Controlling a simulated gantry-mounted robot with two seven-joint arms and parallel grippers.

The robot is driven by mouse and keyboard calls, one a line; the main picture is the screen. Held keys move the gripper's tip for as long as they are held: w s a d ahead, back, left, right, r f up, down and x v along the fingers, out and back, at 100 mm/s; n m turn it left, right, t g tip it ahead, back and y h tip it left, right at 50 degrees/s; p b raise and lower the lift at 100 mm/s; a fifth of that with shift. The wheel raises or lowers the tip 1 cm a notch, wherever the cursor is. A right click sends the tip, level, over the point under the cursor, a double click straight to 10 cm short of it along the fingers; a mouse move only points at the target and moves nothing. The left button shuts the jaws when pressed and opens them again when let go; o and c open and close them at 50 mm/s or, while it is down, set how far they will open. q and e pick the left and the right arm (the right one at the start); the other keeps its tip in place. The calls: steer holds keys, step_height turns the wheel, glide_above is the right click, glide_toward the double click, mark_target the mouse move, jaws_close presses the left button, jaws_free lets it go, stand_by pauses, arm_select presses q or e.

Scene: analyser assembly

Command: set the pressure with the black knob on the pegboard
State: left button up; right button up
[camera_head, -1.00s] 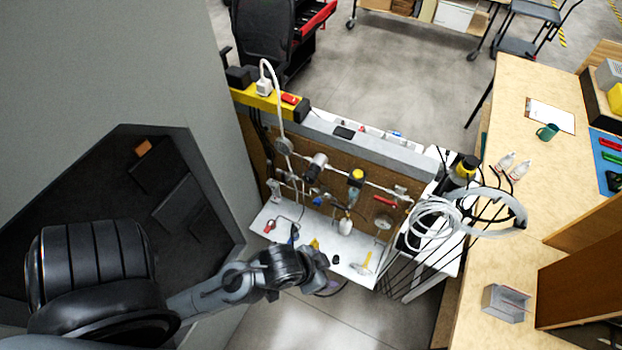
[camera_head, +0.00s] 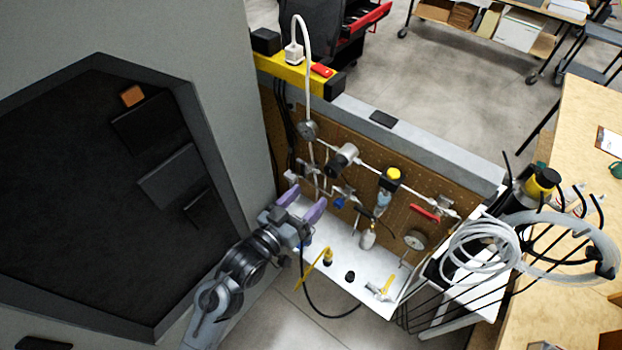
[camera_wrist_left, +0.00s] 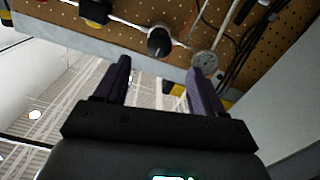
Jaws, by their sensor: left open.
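The brown pegboard (camera_head: 405,215) carries metal pipes and fittings. A grey cylinder with a black knob end (camera_head: 338,161) sticks out from its upper pipe; in the left wrist view a round black knob (camera_wrist_left: 159,43) faces me. My left gripper (camera_head: 302,202) is open and empty, with its two purple fingers pointing at the pegboard, below and left of the knob. In the left wrist view the knob lies beyond and between the fingertips (camera_wrist_left: 164,64), apart from them. My right gripper is not in view.
A round gauge (camera_head: 308,130) sits left of the knob, and a yellow-topped unit (camera_head: 391,178) sits to its right. The white shelf (camera_head: 345,268) below holds small loose parts. A black hose (camera_head: 308,285) hangs by my gripper. Coiled white tubing (camera_head: 480,255) is at right.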

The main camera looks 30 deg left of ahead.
mark_target(330, 173)
arm_select(q)
steer(key=w, duration=0.3)
steer(key=w+d, duration=0.1)
steer(key=w, duration=0.6)
steer(key=shift+d+p, duration=0.35)
steer(key=shift+w+d, duration=0.1)
steer(key=shift+w, duration=0.6)
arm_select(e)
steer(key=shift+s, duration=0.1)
arm_select(q)
steer(key=c, duration=1)
steer(key=shift+c, duration=0.2)
steer(key=shift+m, duration=0.3)
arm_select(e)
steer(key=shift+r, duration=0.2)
